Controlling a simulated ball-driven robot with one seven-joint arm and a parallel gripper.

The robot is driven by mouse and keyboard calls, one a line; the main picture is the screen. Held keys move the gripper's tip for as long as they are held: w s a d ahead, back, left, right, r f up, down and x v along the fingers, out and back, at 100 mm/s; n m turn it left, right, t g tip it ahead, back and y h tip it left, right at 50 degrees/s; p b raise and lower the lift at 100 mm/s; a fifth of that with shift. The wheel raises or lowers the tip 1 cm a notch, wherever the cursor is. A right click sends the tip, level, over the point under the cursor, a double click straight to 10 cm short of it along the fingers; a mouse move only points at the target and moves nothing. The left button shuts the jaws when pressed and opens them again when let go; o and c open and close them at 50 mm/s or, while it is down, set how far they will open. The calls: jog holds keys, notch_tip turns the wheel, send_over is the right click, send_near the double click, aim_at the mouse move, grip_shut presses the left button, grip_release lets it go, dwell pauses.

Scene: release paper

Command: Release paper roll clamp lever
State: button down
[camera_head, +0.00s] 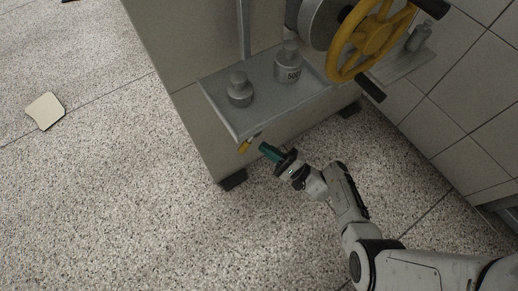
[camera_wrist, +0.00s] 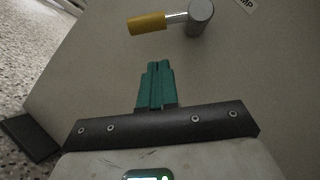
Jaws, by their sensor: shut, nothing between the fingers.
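The clamp lever (camera_head: 245,146) has a yellow grip and shows just under the front corner of the grey shelf in the head view. In the wrist view the yellow grip (camera_wrist: 147,23) points left from a silver shaft and a round metal hub (camera_wrist: 200,17). My gripper (camera_head: 266,148) has teal fingers and is just right of the lever in the head view. In the wrist view its fingertips (camera_wrist: 158,66) are together, below the lever in the picture and apart from it. Nothing is between the fingers.
The grey shelf (camera_head: 222,109) carries a small weight (camera_head: 239,91) and a larger one marked 500 (camera_head: 288,66). A yellow handwheel (camera_head: 372,42) stands above right. A black foot (camera_head: 233,180) is below the cabinet. A cream pad (camera_head: 45,111) lies on the open speckled floor at left.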

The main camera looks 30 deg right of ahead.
jog(key=shift+w+a+r, duration=0.15)
jog(key=shift+a+r, duration=0.45)
jog(key=shift+a, duration=0.1)
jog(key=shift+w+a+r, duration=0.15)
jog(key=shift+a+r, duration=0.4)
jog(key=shift+a, duration=0.15)
jog(key=shift+r, duration=0.1)
